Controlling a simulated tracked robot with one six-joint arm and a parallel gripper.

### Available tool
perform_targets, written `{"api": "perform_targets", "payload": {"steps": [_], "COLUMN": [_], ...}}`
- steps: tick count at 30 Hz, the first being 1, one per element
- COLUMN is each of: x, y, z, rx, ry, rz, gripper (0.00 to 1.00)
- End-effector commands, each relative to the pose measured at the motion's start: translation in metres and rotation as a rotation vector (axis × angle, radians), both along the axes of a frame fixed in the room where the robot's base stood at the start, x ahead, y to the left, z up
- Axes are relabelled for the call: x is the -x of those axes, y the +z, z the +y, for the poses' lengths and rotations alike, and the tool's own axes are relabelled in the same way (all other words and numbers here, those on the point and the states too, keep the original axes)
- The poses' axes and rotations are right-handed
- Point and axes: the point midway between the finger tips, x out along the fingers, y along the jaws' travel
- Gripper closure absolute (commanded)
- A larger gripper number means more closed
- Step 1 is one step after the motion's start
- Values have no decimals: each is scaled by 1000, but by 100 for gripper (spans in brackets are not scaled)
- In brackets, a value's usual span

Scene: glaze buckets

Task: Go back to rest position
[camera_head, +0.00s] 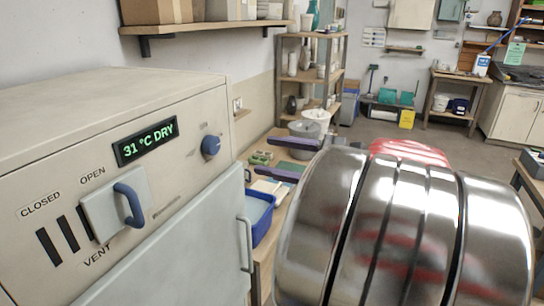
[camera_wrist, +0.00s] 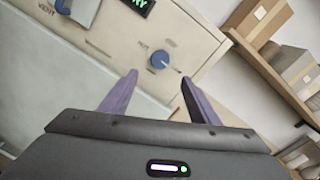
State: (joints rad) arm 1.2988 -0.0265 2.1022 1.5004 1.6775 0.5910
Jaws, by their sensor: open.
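My gripper (camera_head: 282,158) is in the head view, left of the big shiny metal part of my arm. Its two purple fingers are spread apart with nothing between them. In the wrist view my gripper (camera_wrist: 160,78) is open, and a blue round knob (camera_wrist: 160,60) on the cabinet front shows beyond the gap between the fingertips. In the head view the same knob (camera_head: 211,146) sits right of the display (camera_head: 146,141), which reads 31 °C DRY. The vent slider (camera_head: 116,204) with its blue handle is at the right of the dark slots, on the OPEN side.
The pale cabinet (camera_head: 180,250) fills the left, with a bar handle (camera_head: 246,245) on its door. A blue bin (camera_head: 258,215) and grey buckets (camera_head: 303,130) stand on a bench beyond. A wall shelf (camera_head: 200,28) with boxes hangs above. Open floor (camera_head: 390,140) lies at the back.

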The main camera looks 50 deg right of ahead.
Motion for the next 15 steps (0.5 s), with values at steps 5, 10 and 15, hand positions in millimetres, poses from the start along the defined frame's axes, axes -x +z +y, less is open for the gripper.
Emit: {"api": "perform_targets", "payload": {"steps": [5, 10, 15], "x": [0, 0, -2], "y": [0, 0, -3], "z": [0, 0, 8], "rx": [0, 0, 2], "ry": [0, 0, 23], "rz": [0, 0, 19], "gripper": [44, 44, 44]}}
